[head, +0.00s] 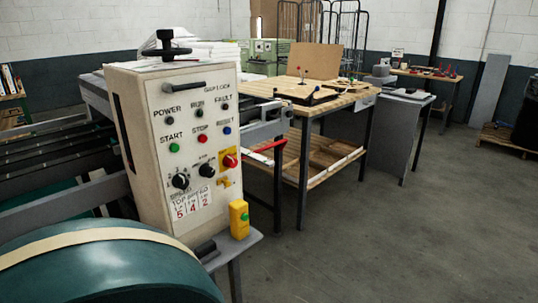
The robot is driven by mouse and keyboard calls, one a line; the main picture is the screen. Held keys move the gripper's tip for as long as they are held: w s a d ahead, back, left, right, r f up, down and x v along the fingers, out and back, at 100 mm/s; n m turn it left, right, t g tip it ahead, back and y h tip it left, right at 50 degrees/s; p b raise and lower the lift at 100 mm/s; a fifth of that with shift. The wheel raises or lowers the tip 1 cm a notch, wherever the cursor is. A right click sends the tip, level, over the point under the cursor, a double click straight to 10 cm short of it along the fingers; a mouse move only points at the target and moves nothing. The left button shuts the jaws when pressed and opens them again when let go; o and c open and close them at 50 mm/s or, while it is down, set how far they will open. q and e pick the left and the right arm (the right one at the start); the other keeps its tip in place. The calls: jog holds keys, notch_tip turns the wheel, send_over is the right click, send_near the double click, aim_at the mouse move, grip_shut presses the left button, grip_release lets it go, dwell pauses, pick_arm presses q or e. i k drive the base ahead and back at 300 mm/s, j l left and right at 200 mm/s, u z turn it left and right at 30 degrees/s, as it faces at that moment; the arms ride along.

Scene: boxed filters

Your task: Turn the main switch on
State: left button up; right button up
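The main switch is most likely the red rotary knob (230,161) on a yellow plate, at the right edge of the control box's front panel. Its exact setting is too small to read. The cream control box (150,190) stands upright left of centre in the head view. The lamp under POWER (170,121) looks dark. Below it are a green START button (174,148), a red STOP button (203,139) and a blue RESET button (227,130). A black dial (180,181) sits lower left. Neither of my grippers is in view.
A yellow box with a green button (239,218) stands on a small grey ledge (236,244) beside the control box. A teal drum (110,270) fills the lower left. A wooden workbench (340,100) stands behind. Grey floor (400,240) is clear at right.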

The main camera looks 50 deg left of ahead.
aim_at(230, 160)
jog(key=i, duration=1.6)
jog(key=i+u, duration=0.35)
jog(key=i+l+u, duration=0.1)
jog(key=u, duration=0.2)
jog(key=i+l+u, duration=0.2)
jog(key=i+u, duration=0.15)
